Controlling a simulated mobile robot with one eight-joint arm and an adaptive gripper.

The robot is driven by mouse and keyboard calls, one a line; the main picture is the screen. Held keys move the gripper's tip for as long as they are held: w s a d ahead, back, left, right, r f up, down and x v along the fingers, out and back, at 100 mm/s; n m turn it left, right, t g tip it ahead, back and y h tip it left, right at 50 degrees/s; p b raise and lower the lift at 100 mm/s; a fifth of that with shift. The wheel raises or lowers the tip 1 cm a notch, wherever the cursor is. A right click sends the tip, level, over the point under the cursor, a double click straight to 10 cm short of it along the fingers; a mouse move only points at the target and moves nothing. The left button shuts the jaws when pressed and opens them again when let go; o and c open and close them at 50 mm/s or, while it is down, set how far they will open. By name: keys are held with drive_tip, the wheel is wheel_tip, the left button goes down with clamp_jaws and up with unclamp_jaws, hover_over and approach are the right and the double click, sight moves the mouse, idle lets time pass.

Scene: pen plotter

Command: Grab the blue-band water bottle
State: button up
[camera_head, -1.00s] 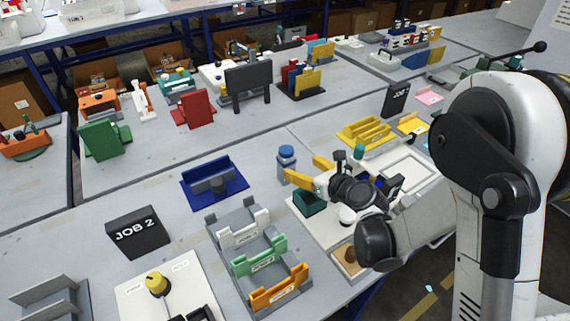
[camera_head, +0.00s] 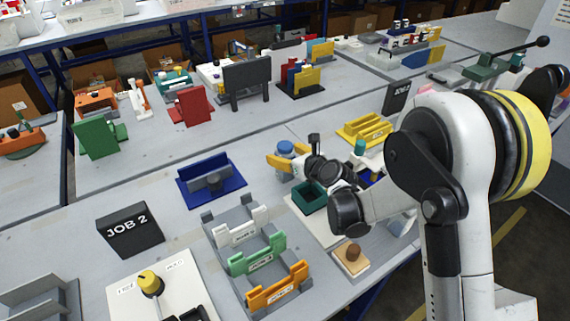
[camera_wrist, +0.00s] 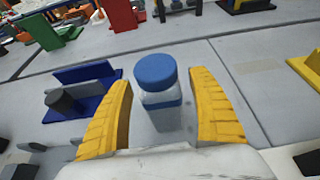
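The blue-band water bottle (camera_wrist: 158,88) stands upright on the grey table, with a blue cap and a blue band on a pale body. In the wrist view it is between the two yellow fingers of my gripper (camera_wrist: 160,115), with a visible gap on each side. The fingers are open. In the head view the bottle (camera_head: 285,150) shows its blue cap, and my gripper (camera_head: 288,164) is around it; the wrist partly hides the bottle's body.
A dark blue holder (camera_head: 211,180) stands left of the bottle. A dark green open box (camera_head: 309,197) is in front of it. Coloured racks (camera_head: 257,262) and the JOB 2 sign (camera_head: 130,229) are nearer and to the left. A yellow tray (camera_head: 364,130) is behind right.

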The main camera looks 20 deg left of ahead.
drive_tip(key=c, duration=1.4)
drive_tip(key=shift+r, duration=0.1)
